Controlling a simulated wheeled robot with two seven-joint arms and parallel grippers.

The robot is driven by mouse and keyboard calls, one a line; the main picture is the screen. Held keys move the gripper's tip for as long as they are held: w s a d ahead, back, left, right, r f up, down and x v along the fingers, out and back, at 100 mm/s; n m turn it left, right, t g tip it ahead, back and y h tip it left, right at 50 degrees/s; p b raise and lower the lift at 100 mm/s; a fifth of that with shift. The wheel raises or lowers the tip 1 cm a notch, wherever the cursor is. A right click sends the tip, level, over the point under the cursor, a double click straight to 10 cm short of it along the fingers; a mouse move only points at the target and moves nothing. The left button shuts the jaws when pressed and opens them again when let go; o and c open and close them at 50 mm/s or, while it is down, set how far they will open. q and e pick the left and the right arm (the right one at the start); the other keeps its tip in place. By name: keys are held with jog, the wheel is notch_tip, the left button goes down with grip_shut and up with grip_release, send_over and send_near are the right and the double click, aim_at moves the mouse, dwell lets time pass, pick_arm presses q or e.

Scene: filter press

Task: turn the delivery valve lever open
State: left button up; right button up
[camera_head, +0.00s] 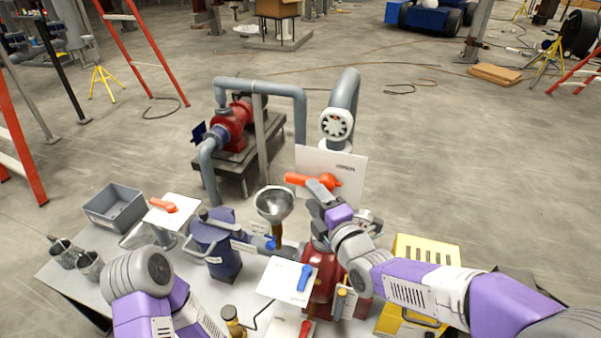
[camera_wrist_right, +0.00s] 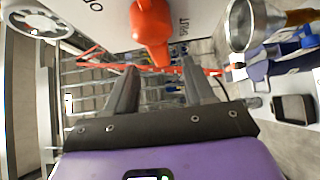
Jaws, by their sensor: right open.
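An orange lever (camera_head: 296,179) sits on an upright white panel (camera_head: 346,161) below a grey pipe. The panel's label is too small to read in the head view, so I cannot confirm it is the delivery valve. My right gripper (camera_head: 316,188) is just in front of this lever. In the right wrist view, my right gripper (camera_wrist_right: 160,78) is open and empty, its fingers spread. Contact is not clear. My left arm shows at lower left, but its gripper is out of view.
Other levers are a blue one (camera_head: 304,278), a red one (camera_head: 306,328) and an orange one (camera_head: 163,205) on white plates. A metal funnel (camera_head: 274,203) stands left of the right gripper. A blue pump body (camera_head: 216,245), a grey bin (camera_head: 114,208) and a yellow box (camera_head: 426,250) crowd the table.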

aim_at(300, 184)
jog(key=shift+p+x, duration=0.45)
jog(key=shift+x, duration=3.15)
jog(key=shift+s, duration=0.1)
jog(key=shift+c, duration=0.4)
grip_shut()
